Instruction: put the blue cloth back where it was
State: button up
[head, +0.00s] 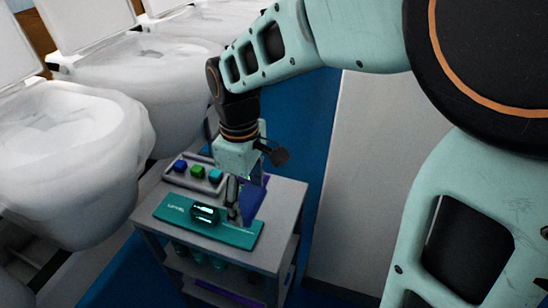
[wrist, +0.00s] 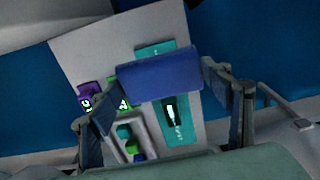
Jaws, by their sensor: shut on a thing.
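The blue cloth (head: 253,201) shows in the head view just right of my gripper (head: 235,204), over the right side of the cart top. In the wrist view the cloth (wrist: 160,75) spans the space between the two fingers of my gripper (wrist: 162,88). My gripper is shut on it. The cloth covers part of a teal mat (wrist: 182,143) below it in that view. The head view shows this mat (head: 173,210) flat on the grey cart (head: 286,196). I cannot tell whether the cloth touches the cart top.
A dark teal object (head: 205,213) lies on the mat. A grey tray (head: 180,181) with small blue, green and teal blocks sits behind it. A purple item (wrist: 87,97) and a green item stand beside the tray.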

jog(key=w+d+f, duration=0.4)
jog(key=w, duration=0.3)
send_over(278, 202)
jog(key=f, duration=0.3)
jog(key=s+f, duration=0.1)
jog(key=f, duration=0.1)
jog(key=shift+a, duration=0.2)
jog(key=shift+w+d+f, duration=0.2)
jog(key=shift+w+f, duration=0.15)
jog(key=shift+f, duration=0.05)
jog(key=shift+f+b, duration=0.3)
jog(key=shift+f, duration=1.25)
jog(key=shift+f, duration=0.2)
jog(key=o, duration=1.1)
jog(key=shift+r, duration=0.15)
